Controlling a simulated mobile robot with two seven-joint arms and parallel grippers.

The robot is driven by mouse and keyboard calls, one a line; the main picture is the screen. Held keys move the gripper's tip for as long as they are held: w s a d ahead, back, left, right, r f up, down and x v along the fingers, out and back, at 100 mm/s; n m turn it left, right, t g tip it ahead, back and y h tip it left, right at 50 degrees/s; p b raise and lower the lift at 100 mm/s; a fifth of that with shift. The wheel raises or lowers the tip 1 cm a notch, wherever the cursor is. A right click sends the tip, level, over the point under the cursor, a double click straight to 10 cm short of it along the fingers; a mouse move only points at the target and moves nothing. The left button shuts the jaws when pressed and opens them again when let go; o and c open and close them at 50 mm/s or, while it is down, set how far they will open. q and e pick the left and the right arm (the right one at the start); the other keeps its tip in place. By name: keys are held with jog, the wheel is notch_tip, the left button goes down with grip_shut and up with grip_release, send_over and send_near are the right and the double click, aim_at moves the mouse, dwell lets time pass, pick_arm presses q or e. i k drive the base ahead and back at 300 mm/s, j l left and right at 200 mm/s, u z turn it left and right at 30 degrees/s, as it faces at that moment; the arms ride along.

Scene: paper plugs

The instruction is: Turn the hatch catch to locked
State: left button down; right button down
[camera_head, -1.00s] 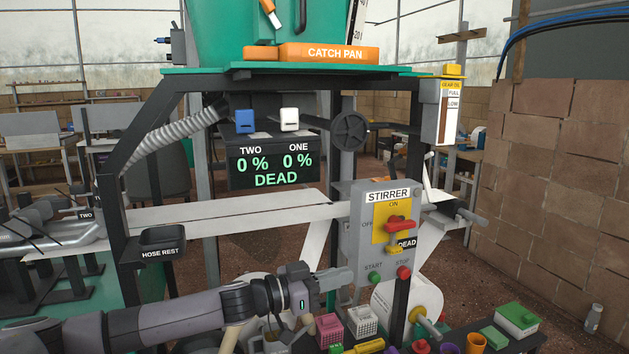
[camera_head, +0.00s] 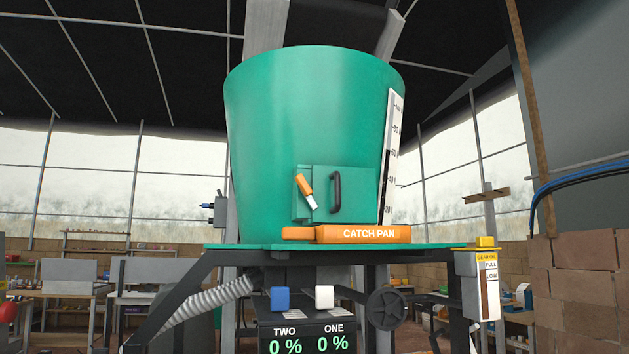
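The hatch (camera_head: 350,193) is a green square door low on the front of a large green tub (camera_head: 300,110). It looks closed and has a dark upright handle (camera_head: 336,193). The hatch catch (camera_head: 307,190) is an orange lever with a pale tip at the hatch's left edge. It is tilted, with the orange end up and left and the pale end down and right. Neither of my grippers shows in this view.
An orange catch pan (camera_head: 360,234) sits right below the hatch on the green platform (camera_head: 225,247). A gauge strip (camera_head: 391,155) runs up the tub's right side. A gear oil box (camera_head: 476,285) hangs at the platform's right end. The space before the hatch looks clear.

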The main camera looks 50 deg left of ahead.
aim_at(305, 190)
jog(key=i+l, duration=0.45)
jog(key=i, duration=0.25)
jog(key=u, duration=2.55)
